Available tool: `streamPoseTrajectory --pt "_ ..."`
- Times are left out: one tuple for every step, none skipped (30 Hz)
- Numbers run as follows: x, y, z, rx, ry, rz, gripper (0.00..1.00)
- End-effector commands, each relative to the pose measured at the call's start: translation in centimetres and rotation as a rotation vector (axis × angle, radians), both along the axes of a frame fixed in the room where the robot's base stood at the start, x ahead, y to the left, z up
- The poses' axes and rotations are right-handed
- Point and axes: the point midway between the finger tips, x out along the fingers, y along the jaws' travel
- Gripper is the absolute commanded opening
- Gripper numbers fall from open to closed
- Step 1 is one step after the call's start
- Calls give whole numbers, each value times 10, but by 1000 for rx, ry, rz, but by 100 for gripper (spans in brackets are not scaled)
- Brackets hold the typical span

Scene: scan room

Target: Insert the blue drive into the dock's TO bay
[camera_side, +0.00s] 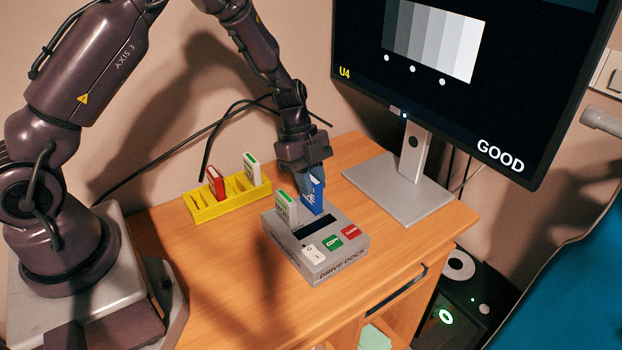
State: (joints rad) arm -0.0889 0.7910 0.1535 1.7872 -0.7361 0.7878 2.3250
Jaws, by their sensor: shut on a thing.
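The blue drive (313,197) stands upright at the back right of the grey drive dock (318,265). My gripper (310,176) is above it and shut on its top end. The drive's lower end meets the dock's top at the right-hand bay; I cannot tell how deep it sits. A white drive with a green top (286,207) stands upright in the dock's left-hand bay, beside the blue one. The bay labels are too small to read.
A yellow rack (213,208) behind left holds a red drive (216,183) and a white-green drive (251,168). A monitor on a grey stand (397,192) is at the right. The dock's front has white, green and red buttons (333,243). The wooden table (225,275) is clear left of the dock.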

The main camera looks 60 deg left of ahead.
Motion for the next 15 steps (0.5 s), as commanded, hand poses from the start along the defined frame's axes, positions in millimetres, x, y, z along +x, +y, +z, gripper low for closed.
streamPoseTrajectory --pt "0 0 -1 0 -1 0 0" --pt "0 0 -1 0 -1 0 0" --pt "0 0 -2 0 -1 0 0" --pt "0 0 -2 0 -1 0 0" --pt "0 0 -3 0 -1 0 0" --pt "0 0 -3 0 -1 0 0" --pt "0 0 -4 0 -1 0 0" --pt "0 0 -4 0 -1 0 0" --pt "0 0 -5 0 -1 0 0" --pt "0 0 -5 -1 -1 0 0" --pt "0 0 -6 -1 0 0 0" --pt "0 0 -6 -1 0 0 0" --pt "0 0 -7 -1 0 0 0" --pt "0 0 -7 -1 0 0 0" --pt "0 0 -8 -1 0 0 0"
